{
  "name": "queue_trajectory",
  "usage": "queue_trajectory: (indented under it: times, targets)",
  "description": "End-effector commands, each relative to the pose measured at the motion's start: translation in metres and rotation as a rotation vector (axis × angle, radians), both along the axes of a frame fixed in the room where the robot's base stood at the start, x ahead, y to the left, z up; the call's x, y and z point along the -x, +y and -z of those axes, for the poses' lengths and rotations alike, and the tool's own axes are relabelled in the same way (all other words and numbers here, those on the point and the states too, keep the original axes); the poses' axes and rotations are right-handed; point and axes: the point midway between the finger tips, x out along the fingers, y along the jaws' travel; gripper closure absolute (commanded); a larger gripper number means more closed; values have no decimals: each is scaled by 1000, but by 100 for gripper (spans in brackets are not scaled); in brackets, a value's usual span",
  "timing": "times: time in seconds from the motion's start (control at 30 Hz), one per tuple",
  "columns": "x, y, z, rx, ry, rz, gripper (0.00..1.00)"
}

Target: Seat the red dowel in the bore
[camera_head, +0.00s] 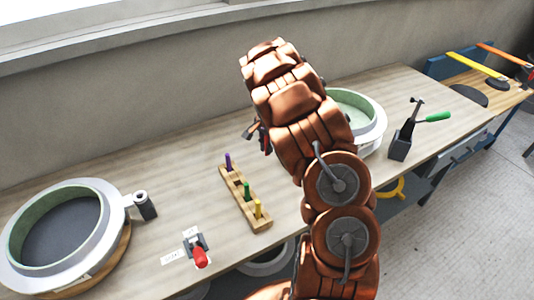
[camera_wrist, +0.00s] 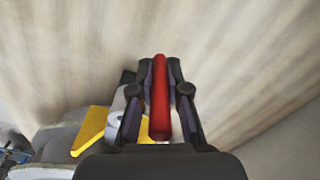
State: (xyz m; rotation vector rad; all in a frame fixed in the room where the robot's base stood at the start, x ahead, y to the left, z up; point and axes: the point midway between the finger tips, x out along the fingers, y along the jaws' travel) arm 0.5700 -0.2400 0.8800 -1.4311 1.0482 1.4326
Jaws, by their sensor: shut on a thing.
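My gripper (camera_wrist: 160,72) is shut on the red dowel (camera_wrist: 160,100), which runs lengthwise between its two fingers in the wrist view. In the head view my arm hides the dowel and most of the gripper; only a small dark part shows left of the arm. A white mould (camera_head: 105,262) stands at the left of the bench. A lug with a round hole (camera_head: 141,197) sticks out from its right side and looks like the bore. The gripper is well to the right of this lug and apart from it.
A wooden rack (camera_head: 238,198) holds purple, green and yellow dowels.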

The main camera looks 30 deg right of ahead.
Motion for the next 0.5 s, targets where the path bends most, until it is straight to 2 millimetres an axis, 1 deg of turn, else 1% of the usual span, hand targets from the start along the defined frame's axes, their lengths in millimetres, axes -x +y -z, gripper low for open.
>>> queue_trajectory:
  times: [0.27, 0.47, 0.5]
  targets:
    - [19, 9, -1, 2, -2, 2, 100]
    - [40, 20, -4, 2, -3, 1, 100]
    - [46, 23, -3, 1, -1, 3, 100]
